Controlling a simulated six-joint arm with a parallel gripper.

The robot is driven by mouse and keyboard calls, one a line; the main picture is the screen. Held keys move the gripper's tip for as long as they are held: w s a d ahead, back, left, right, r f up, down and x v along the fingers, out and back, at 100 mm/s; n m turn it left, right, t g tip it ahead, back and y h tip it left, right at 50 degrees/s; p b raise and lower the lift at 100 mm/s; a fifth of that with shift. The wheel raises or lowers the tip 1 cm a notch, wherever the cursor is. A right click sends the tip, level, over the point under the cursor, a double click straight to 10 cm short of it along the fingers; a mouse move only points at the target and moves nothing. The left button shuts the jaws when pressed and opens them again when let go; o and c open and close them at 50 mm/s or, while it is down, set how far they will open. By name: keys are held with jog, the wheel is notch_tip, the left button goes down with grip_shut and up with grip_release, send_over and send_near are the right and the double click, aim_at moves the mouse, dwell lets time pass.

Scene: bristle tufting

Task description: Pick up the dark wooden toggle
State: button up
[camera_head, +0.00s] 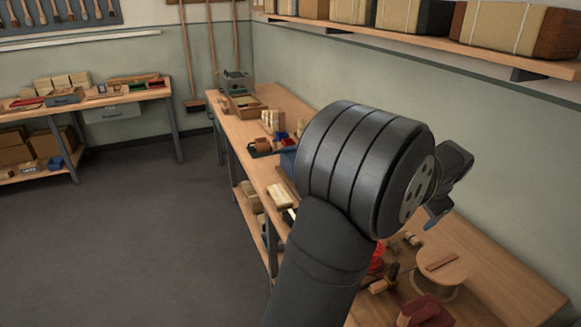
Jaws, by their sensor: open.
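My gripper (444,200) is at the right, above the near end of the workbench (500,285). Its blue-tipped end points down and it looks open, with nothing seen in it. Below it, several small brown wooden pieces (412,240) lie on the bench. I cannot tell for sure which one is the dark wooden toggle. A flat brown bar (441,261) lies on a round wooden top (456,272). My arm hides the middle of the bench and whatever lies behind it.
A dark red item (428,312) and a bright red item (377,260) are near the bench's front edge. Boxes and a cream block (280,195) stand farther along. The bench's right end looks clear.

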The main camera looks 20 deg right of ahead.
jog(key=w+f+g, duration=0.4)
jog(key=w+f, duration=0.1)
jog(key=w, duration=0.3)
jog(key=shift+h, duration=0.5)
jog(key=x, duration=1.7)
jog(key=shift+w+f, duration=0.1)
jog(key=shift+w, duration=0.3)
jog(key=c, duration=1)
